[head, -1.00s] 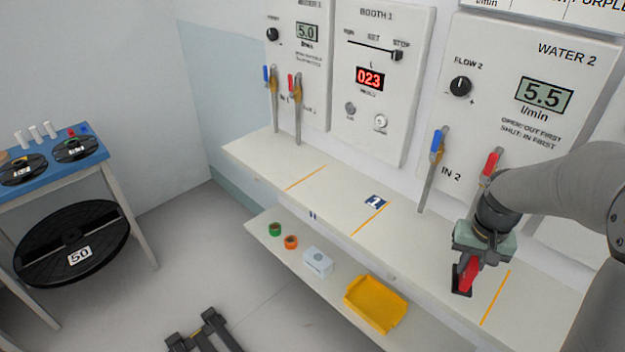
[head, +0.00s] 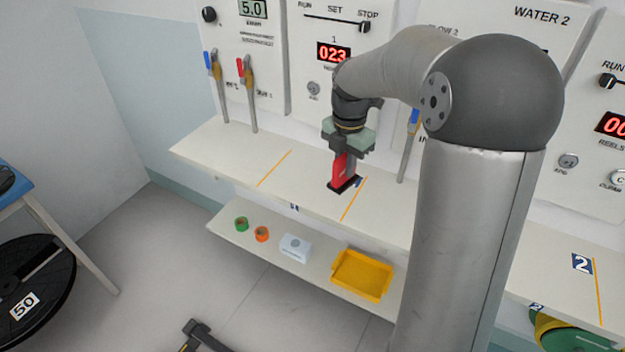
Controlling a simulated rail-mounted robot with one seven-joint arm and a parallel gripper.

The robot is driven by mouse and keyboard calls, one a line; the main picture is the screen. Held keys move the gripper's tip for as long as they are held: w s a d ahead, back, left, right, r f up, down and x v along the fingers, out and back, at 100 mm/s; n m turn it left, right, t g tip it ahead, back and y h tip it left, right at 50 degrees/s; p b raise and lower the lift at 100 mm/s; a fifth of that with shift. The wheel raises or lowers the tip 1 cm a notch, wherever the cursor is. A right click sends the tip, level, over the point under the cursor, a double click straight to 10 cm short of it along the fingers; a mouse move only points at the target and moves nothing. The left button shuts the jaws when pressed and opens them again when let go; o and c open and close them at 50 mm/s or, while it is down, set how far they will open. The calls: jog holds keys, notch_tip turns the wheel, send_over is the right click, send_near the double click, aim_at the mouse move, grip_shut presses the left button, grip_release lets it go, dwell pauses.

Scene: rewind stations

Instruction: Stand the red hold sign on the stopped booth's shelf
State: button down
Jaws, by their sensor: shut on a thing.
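My gripper (head: 347,153) is shut on the red hold sign (head: 338,170), which has a dark base. The sign is upright over the long white shelf (head: 222,148), in the stretch below the Booth 1 panel (head: 318,73). It partly covers the blue number label (head: 359,182) beside an orange line. I cannot tell whether its base touches the shelf. The Booth 1 slider knob (head: 366,27) is at the STOP end and its display (head: 333,52) reads 023. The second booth's panel (head: 592,140) is cut off at the right, its knob near RUN.
Valve levers rise behind the shelf, red-handled (head: 247,90) and blue-handled (head: 216,85) at left. The lower shelf holds green tape (head: 241,224), orange tape (head: 262,234), a white box (head: 295,247) and a yellow tray (head: 362,274). The shelf's left end is clear.

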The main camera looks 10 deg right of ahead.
jog(key=shift+w+d+r+n, duration=0.1)
jog(key=shift+d+r+n, duration=0.1)
jog(key=shift+n, duration=0.4)
jog(key=shift+d+r+n, duration=0.1)
jog(key=shift+r+n, duration=0.1)
jog(key=shift+n, duration=0.4)
jog(key=shift+w+a, duration=0.15)
jog(key=shift+w, duration=0.1)
jog(key=w+a+f+p, duration=0.2)
jog(key=w+a+f, duration=0.25)
jog(key=w, duration=0.35)
jog(key=p, duration=0.1)
send_over(307, 187)
notch_tip(307, 187, down, 5)
jog(key=shift+d+f, duration=0.1)
jog(key=shift+f, duration=0.1)
jog(key=shift+f+p, duration=0.3)
jog(key=shift+f, duration=1.2)
